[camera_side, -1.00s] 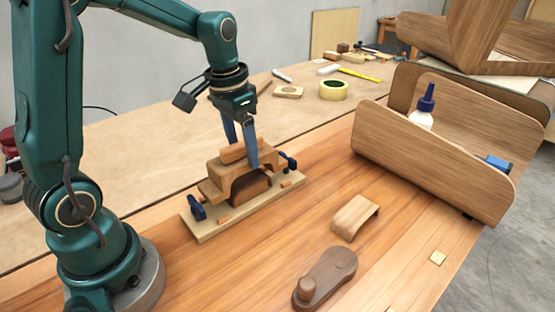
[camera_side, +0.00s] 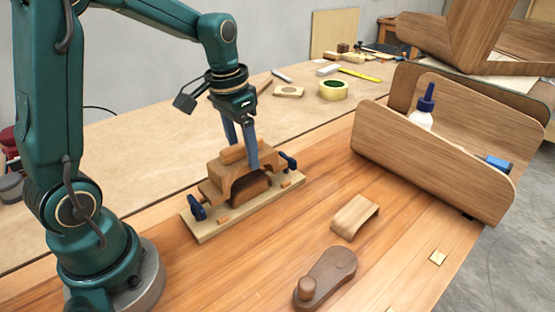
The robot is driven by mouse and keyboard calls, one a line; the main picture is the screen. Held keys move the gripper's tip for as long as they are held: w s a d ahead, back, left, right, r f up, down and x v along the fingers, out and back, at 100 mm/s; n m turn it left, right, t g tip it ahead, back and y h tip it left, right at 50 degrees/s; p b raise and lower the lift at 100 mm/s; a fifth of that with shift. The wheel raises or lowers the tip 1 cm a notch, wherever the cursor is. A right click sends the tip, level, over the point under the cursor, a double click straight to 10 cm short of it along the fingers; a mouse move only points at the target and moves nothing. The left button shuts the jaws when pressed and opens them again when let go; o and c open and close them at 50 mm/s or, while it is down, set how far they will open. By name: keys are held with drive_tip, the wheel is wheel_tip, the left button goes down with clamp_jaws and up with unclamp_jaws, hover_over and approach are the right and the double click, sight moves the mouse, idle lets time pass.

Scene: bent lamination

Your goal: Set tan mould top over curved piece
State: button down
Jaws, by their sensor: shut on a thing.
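The tan mould top (camera_side: 216,177) is an arched block with a raised grip on its upper side. My gripper (camera_side: 242,160) is shut on that grip, one blue finger on the near side and the other partly hidden behind. The mould top sits over a darker brown curved form (camera_side: 250,187) on a pale base board (camera_side: 240,218). Whether the mould top touches the piece under it I cannot tell. A light wooden curved piece (camera_side: 355,216) lies apart on the bench, to the right of the base board.
Blue clamps (camera_side: 197,207) stand at both ends of the base board. A dark wooden tool with a knob (camera_side: 326,277) lies at the front. A wooden holder (camera_side: 430,155) with a glue bottle (camera_side: 424,108) stands at right. A tape roll (camera_side: 333,89) lies behind.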

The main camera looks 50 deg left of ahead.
drive_tip(key=shift+f, duration=1.85)
idle(1.6)
unclamp_jaws()
drive_tip(key=shift+r, duration=4.05)
drive_tip(key=shift+d, duration=0.1)
drive_tip(key=shift+m+t, duration=0.5)
drive_tip(key=shift+t, duration=0.2)
drive_tip(key=r, duration=0.1)
drive_tip(key=s+d+r, duration=0.1)
drive_tip(key=d+r, duration=0.1)
drive_tip(key=shift+s+d+r, duration=0.15)
drive_tip(key=shift+s+d, duration=0.1)
drive_tip(key=shift+s, duration=0.1)
drive_tip(key=s+d+f+t, duration=0.1)
drive_tip(key=s+d, duration=0.1)
drive_tip(key=s, duration=0.3)
drive_tip(key=s+d+f+n+t, duration=0.1)
drive_tip(key=s+d, duration=0.1)
drive_tip(key=s, duration=0.3)
drive_tip(key=shift+s+d+f+t, duration=0.25)
drive_tip(key=shift+d+t, duration=0.15)
